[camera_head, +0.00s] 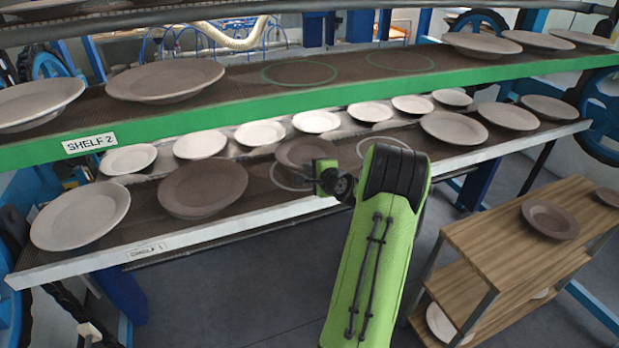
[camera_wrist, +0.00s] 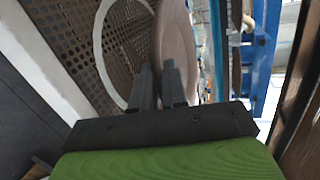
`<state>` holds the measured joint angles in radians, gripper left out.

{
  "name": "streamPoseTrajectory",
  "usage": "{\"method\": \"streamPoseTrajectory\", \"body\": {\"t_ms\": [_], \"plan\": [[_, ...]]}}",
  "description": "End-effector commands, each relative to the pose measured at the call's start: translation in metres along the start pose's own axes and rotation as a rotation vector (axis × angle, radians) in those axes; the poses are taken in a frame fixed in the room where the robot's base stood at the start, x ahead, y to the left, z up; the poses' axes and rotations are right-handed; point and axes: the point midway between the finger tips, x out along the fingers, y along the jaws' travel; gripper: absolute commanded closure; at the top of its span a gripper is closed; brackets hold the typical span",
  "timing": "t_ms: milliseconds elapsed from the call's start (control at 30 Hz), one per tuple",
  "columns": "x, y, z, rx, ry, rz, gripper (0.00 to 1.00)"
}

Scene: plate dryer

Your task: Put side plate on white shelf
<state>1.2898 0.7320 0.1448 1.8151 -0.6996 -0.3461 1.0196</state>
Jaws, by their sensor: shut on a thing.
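The white shelf (camera_head: 160,250), labelled SHELF 1, is the lower one with the white front edge. My gripper (camera_head: 318,166) is over its middle and shut on a brown side plate (camera_head: 304,150). In the wrist view my gripper (camera_wrist: 158,78) has the plate (camera_wrist: 178,45) by its edge, and the plate stands steeply in that picture. An empty white ring mark (camera_head: 277,182) lies on the shelf just below and left of the gripper; the wrist view shows a ring (camera_wrist: 103,45) beside the plate. I cannot tell whether the plate touches the shelf.
A large brown plate (camera_head: 202,189) and a pale plate (camera_head: 80,216) sit left of the ring. Small white plates line the back. Another empty ring (camera_head: 384,146) is to the right. The green-edged SHELF 2 (camera_head: 250,111) hangs above. A wooden rack (camera_head: 490,235) with plates stands right.

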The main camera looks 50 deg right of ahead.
Motion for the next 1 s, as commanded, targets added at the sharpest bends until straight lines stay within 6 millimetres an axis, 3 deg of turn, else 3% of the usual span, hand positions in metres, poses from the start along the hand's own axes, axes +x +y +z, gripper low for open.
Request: {"method": "streamPoseTrajectory", "body": {"t_ms": [133, 433, 467, 533, 800, 1000], "plan": [[0.009, 0.023, -0.004, 0.003, 0.0, -0.002, 1.0], [0.01, 0.026, -0.004, -0.001, 0.0, -0.004, 1.0], [0.01, 0.028, -0.004, 0.0, 0.0, 0.0, 0.85], [0.01, 0.028, -0.004, 0.0, 0.0, 0.001, 0.76], [0.008, 0.023, -0.004, 0.0, 0.001, 0.001, 0.76], [-0.036, 0.026, -0.006, 0.001, 0.007, 0.0, 0.76]]}}
